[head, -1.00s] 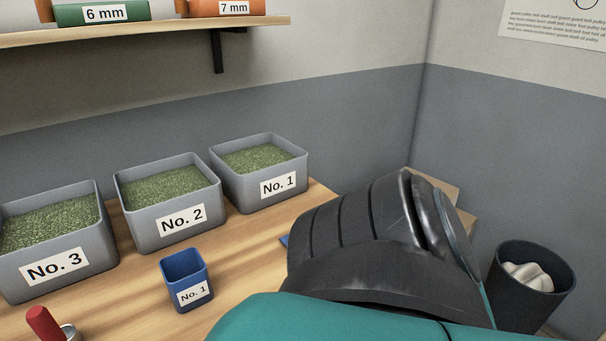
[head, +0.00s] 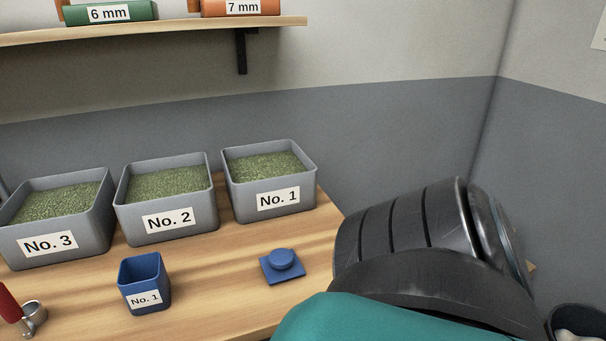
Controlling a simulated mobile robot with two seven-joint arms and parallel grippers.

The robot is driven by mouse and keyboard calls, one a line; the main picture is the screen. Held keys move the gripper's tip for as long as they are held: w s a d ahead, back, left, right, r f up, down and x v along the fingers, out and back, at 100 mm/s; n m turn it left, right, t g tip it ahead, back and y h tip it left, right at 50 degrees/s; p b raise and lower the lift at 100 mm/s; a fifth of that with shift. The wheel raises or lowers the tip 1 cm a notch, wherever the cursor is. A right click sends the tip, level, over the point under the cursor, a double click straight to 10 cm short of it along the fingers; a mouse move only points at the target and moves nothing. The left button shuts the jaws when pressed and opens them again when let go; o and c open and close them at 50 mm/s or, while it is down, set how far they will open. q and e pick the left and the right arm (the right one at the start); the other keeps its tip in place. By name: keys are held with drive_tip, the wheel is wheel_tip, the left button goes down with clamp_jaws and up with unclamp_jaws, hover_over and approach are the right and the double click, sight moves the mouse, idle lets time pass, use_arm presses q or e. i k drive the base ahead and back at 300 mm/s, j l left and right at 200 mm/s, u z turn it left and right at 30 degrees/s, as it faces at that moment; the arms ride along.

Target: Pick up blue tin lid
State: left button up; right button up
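The blue tin lid (head: 281,266) lies flat on the wooden table, a square plate with a round knob on top. It is fully visible, just left of my own dark and teal arm, which fills the lower right of the head view. The blue tin (head: 146,284), labelled No. 1, stands upright and open on the table to the left of the lid. Neither gripper's fingers show in the head view.
Grey bins of green beans, No. 3 (head: 62,241), No. 2 (head: 167,221) and No. 1 (head: 269,199), stand along the back. A red-handled scoop (head: 22,312) lies at lower left. A bin (head: 577,324) is at lower right. Table between tin and lid is clear.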

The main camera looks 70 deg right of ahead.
sight(282, 264)
drive_tip(key=k+l, duration=1.05)
drive_tip(key=i+l, duration=0.1)
drive_tip(key=i, duration=0.4)
drive_tip(key=u, duration=0.05)
